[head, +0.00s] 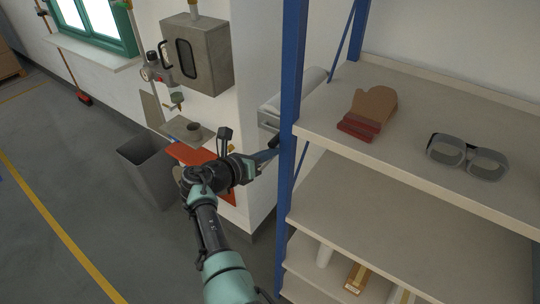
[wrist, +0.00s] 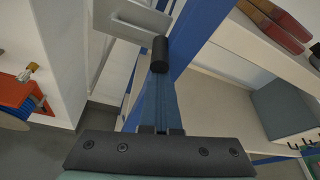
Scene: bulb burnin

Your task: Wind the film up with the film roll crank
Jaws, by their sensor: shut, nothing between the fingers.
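The pale film roll (head: 297,88) sits against the white wall, partly hidden behind the blue shelf post. A grey bracket-like part (head: 268,119) shows below its near end. In the wrist view a black cylindrical handle (wrist: 160,52), seemingly the crank's grip, stands beside a light grey plate (wrist: 138,20). My gripper (head: 273,154) reaches in just left of the post, below the bracket. Its fingers are shut and empty, and the fingertips (wrist: 158,78) lie just below the black handle in the picture. I cannot tell whether they touch it.
The blue shelf post (head: 290,80) is close to my fingers. The upper shelf (head: 400,150) bears an oven mitt (head: 372,107) and goggles (head: 467,155). An orange panel (head: 190,152) and a grey bin (head: 148,168) are left of my gripper.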

